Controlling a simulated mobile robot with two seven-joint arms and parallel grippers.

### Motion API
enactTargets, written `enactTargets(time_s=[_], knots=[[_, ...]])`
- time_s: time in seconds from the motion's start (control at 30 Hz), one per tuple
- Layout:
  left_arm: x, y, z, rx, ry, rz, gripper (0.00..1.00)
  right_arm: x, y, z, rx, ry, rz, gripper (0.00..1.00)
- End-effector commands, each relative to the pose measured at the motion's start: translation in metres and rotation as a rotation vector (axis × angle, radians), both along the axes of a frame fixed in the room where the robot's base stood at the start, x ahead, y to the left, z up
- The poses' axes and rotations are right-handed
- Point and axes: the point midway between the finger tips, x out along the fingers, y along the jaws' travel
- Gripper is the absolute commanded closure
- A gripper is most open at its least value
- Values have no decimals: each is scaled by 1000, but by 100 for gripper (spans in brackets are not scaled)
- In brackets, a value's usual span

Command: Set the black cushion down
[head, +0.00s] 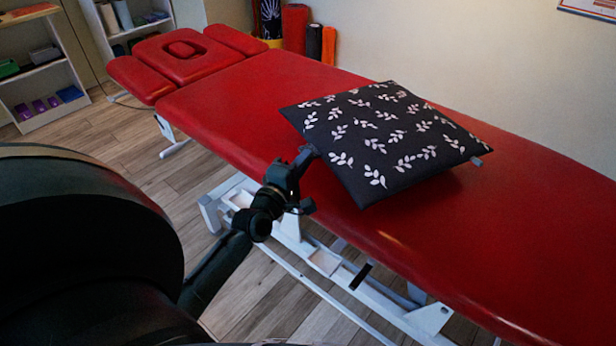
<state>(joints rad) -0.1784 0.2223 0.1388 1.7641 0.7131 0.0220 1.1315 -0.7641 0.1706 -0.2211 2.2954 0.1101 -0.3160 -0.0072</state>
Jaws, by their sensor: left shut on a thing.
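The black cushion (385,140) has a white leaf pattern and is over the middle of the red treatment table (540,235). My left gripper (308,157) is shut on the cushion's left edge; the fingertips are partly hidden there. A dark shadow lies on the red top along the cushion's front right edge. I cannot tell whether its underside touches the table. A small grey piece (477,161) shows at its right corner; I cannot tell what it is.
The table's headrest (182,52) is at the far left end. The red top is bare on both sides of the cushion. Rolls (296,28) stand behind the table by the wall. Shelves (42,75) with small items stand at the back left.

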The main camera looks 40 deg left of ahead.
Motion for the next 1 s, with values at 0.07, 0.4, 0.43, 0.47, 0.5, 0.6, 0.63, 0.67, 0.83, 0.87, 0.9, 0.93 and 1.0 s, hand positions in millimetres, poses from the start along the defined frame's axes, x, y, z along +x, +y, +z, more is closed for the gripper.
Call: enactTargets(time_s=[0.07,0.4,0.43,0.47,0.5,0.6,0.63,0.67,0.83,0.87,0.9,0.93,1.0], knots=[[1,0,-3,-2,-8,0,100,-2,-2,-1,-1,-4,-2,64],[0,0,-41,-1,-7,0,100,-5,-4,2,-6,-45,-6,64],[0,0,-41,-1,-8,1,100,-6,-4,3,-5,-46,-7,64],[0,0,-40,-1,-9,1,100,-7,-4,4,-5,-47,-7,64],[0,0,-39,-2,-9,1,100,-7,-4,6,-5,-49,-7,64],[0,0,-39,-2,-8,1,100,-7,-4,6,-4,-49,-7,64],[0,0,-39,-2,-8,1,100,-7,-4,6,-4,-49,-7,64],[0,0,-40,-2,-8,1,100,-7,-4,5,-5,-50,-7,64],[0,0,-43,0,-1,0,83,-6,-5,5,-6,-50,-8,64],[0,0,-43,0,-1,0,83,-7,-5,5,-6,-50,-8,64],[0,0,-43,0,-1,0,83,-6,-5,5,-6,-50,-7,64],[0,0,-43,0,-1,0,83,-6,-5,5,-6,-50,-7,64],[0,0,-43,0,-1,0,83,-6,-5,4,-7,-49,-7,64]])
